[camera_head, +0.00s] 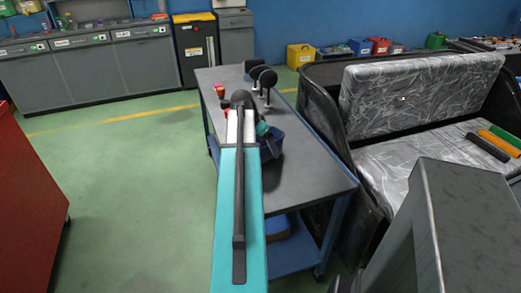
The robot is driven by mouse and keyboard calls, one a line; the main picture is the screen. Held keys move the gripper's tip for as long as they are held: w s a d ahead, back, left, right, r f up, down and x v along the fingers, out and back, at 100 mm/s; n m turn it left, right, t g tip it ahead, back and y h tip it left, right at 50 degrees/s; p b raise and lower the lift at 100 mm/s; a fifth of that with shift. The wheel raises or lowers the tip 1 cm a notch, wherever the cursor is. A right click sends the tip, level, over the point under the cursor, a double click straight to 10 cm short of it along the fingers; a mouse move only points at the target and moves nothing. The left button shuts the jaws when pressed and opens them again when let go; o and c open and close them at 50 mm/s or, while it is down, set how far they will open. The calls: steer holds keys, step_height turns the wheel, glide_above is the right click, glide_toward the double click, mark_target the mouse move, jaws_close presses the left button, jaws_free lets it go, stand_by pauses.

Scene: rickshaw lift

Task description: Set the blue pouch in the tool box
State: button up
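The grey-topped workbench (300,170) with a blue frame stands in the middle. A dark blue object (272,143) sits on it, partly behind my teal arm; I cannot tell whether it is the pouch or the tool box. A small green-teal piece shows at its upper left edge. My arm reaches forward over the bench and covers part of its top. I cannot make out my gripper's fingers; they are hidden by the arm. Another blue thing (278,227) lies on the bench's lower shelf, partly hidden by the arm.
Two black round-headed items (267,78) stand toward the bench's far end, near a small red item (219,89). A rickshaw (425,100) with wrapped silver seats is close on the right. A red cabinet (30,200) is at left. Green floor (135,190) is clear between cabinet and bench.

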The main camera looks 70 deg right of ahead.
steer(key=shift+d+f, duration=0.1)
steer(key=shift+f, duration=0.2)
stand_by(0.4)
steer(key=c, duration=1.3)
steer(key=shift+o, duration=0.2)
steer(key=shift+r, duration=0.15)
steer(key=shift+r+b, duration=0.3)
steer(key=shift+r, duration=1.4)
steer(key=s+a, duration=0.1)
steer(key=a, duration=0.3)
steer(key=s+a+b, duration=0.1)
steer(key=s+a, duration=0.1)
steer(key=a, duration=0.2)
steer(key=s+a+r, duration=0.1)
steer(key=s+a, duration=0.1)
steer(key=a, duration=0.2)
steer(key=shift+s+a, duration=0.25)
steer(key=shift+f+b, duration=0.1)
steer(key=shift+b, duration=0.55)
steer(key=shift+s+a+b, duration=0.1)
steer(key=shift+a+b, duration=0.2)
steer(key=shift+b, duration=0.85)
steer(key=b, duration=0.1)
steer(key=a+b, duration=0.1)
steer(key=b, duration=0.1)
steer(key=shift+s+a+r, duration=0.2)
steer(key=shift+s, duration=0.1)
